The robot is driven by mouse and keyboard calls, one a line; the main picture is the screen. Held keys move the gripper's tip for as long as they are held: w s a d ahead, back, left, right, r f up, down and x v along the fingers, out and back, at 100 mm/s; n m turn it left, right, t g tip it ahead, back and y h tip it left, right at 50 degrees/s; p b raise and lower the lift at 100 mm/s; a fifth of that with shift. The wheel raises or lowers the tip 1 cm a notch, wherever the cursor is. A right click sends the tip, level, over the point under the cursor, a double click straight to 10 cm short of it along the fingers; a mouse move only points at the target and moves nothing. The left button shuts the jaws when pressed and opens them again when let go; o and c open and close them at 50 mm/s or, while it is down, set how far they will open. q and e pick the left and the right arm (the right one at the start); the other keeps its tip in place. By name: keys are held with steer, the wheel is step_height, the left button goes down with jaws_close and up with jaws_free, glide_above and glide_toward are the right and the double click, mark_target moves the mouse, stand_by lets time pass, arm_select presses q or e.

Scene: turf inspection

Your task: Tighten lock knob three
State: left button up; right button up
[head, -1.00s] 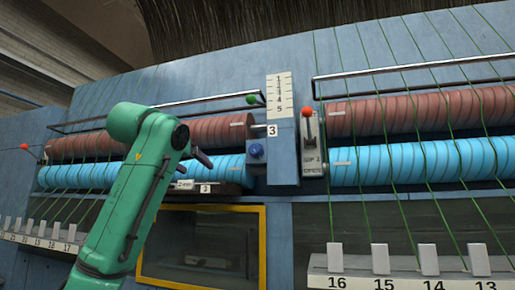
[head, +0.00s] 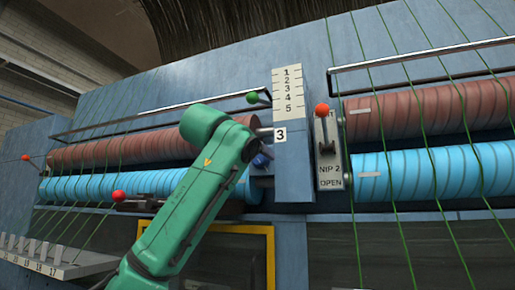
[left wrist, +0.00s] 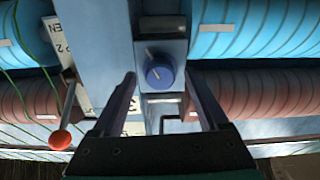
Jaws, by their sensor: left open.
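The blue lock knob (left wrist: 159,73) shows in the left wrist view on a blue upright, its pointer slot at a slant. My left gripper (left wrist: 162,78) is open, with one dark finger on each side of the knob and a gap to both. I cannot tell how far the fingertips are from the panel. In the head view the knob (head: 262,160) is mostly hidden by my left gripper and wrist, just below a white label 3 (head: 280,135). My right gripper is not in view.
A lever with a red ball (head: 322,111) stands right of the upright on the NIP 2 plate (head: 330,170). A green ball (head: 252,98) is at the upper left. Brown rollers (head: 430,115) and blue rollers (head: 420,170) flank the upright, with green strands across them.

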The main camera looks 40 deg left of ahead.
arm_select(q)
steer(key=shift+w+a+r, duration=0.15)
steer(key=shift+w+r, duration=0.05)
steer(key=shift+w, duration=0.15)
steer(key=shift+f, duration=0.1)
jaws_close()
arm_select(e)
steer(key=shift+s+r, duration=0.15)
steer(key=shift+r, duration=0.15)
